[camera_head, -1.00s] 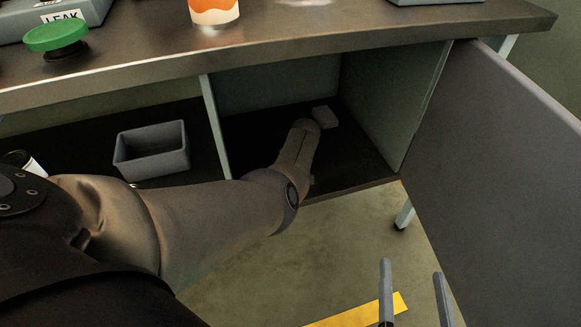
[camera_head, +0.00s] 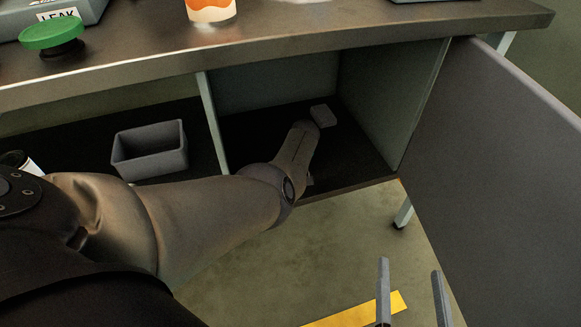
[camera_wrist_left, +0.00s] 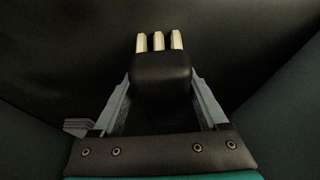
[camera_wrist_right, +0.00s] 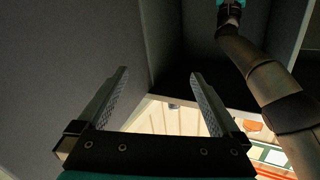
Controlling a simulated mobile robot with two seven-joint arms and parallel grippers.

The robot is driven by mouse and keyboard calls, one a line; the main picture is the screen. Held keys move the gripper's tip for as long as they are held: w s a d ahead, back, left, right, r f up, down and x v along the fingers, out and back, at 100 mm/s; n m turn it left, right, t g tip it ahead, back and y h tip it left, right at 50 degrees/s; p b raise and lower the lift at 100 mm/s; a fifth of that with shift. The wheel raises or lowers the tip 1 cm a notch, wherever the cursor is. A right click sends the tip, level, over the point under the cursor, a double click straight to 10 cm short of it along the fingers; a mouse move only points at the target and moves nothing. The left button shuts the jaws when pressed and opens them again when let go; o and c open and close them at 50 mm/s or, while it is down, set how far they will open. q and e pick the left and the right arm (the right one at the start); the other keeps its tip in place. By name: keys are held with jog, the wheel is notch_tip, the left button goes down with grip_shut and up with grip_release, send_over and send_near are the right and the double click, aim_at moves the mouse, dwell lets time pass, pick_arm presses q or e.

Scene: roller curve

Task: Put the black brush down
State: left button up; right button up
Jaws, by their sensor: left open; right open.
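The black brush (camera_wrist_left: 162,78), with pale bristle tufts at its far end, lies between the fingers of my left gripper (camera_wrist_left: 160,95) in the left wrist view. The fingers are open, with narrow gaps beside the brush. A dark surface lies behind it. My right gripper (camera_head: 411,290) is open and empty, low in front of the cabinet. It also shows in the right wrist view (camera_wrist_right: 158,75).
A small grey block (camera_head: 323,116) lies deeper in the compartment. A grey bin (camera_head: 150,150) stands in the left compartment, past a divider (camera_head: 213,125). The cabinet door (camera_head: 490,150) is open at the right. A green button (camera_head: 52,34) and an orange-white cup (camera_head: 211,10) are on top.

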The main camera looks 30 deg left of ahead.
pick_arm(q)
jog(key=shift+s+a+f, duration=0.2)
jog(key=shift+s+f, duration=0.15)
jog(key=shift+s, duration=0.15)
jog(key=shift+r, duration=0.15)
